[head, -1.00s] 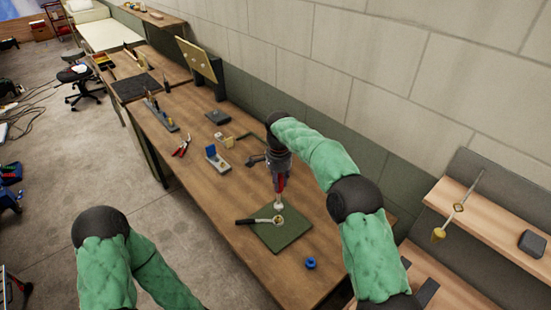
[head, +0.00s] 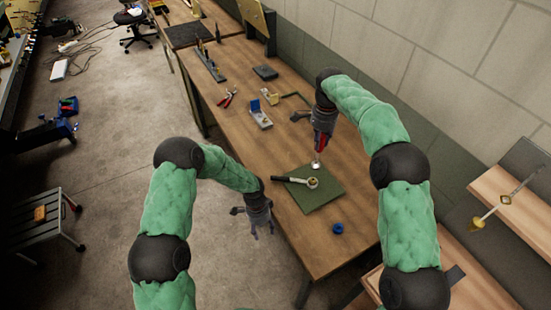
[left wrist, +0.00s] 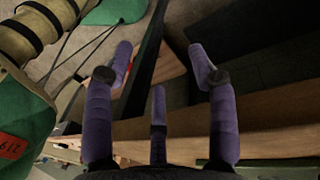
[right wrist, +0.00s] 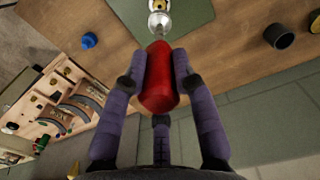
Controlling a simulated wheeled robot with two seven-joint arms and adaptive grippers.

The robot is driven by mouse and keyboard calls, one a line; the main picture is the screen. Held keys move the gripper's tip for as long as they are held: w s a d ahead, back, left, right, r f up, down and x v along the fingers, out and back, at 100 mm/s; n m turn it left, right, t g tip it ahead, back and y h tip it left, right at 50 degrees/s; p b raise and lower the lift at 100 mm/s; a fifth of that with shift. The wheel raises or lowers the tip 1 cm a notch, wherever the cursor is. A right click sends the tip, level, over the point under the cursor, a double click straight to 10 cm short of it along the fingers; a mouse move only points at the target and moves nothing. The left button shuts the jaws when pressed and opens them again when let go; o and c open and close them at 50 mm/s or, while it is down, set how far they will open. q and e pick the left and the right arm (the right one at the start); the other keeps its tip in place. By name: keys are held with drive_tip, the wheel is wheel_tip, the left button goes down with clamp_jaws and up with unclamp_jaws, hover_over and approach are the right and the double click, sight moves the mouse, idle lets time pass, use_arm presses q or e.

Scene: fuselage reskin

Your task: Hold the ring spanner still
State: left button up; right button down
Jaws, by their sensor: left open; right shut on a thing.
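The ring spanner (head: 290,179), with a dark handle and a pale ring end, lies on the green mat (head: 322,198) on the workbench. Its ring is at a small brass-coloured part (head: 312,183); whether it sits around it is too small to tell. My right gripper (head: 322,132) is shut on a red-handled tool, whose red handle fills the fingers in the right wrist view (right wrist: 158,80). The tool points down, its silver end just above the brass part. My left gripper (head: 262,224) is open and empty beside the bench's near left edge, apart from the spanner. The left wrist view (left wrist: 158,75) shows spread fingers.
Red pliers (head: 227,98) and a grey block with a blue part (head: 260,115) stand further back. A wooden shelf (head: 520,210) is at the right.

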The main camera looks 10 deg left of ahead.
use_arm(q)
drive_tip(key=w+a+r+m+y, duration=0.2)
drive_tip(key=w+r+m, duration=0.2)
drive_tip(key=w+r, duration=0.45)
wheel_tip(320, 180, up, 10)
drive_tip(key=m+t, duration=0.1)
drive_tip(key=t, duration=0.1)
hover_over(276, 178)
drive_tip(key=shift+h, duration=0.3)
wheel_tip(276, 178, down, 12)
drive_tip(key=shift+a+r, duration=0.1)
drive_tip(key=shift+r, duration=0.15)
drive_tip(key=shift+c, duration=0.2)
clamp_jaws()
use_arm(e)
drive_tip(key=shift+f+n, duration=0.6)
drive_tip(key=shift+n, duration=0.4)
drive_tip(key=shift+f+n, duration=0.55)
drive_tip(key=shift+n, duration=0.45)
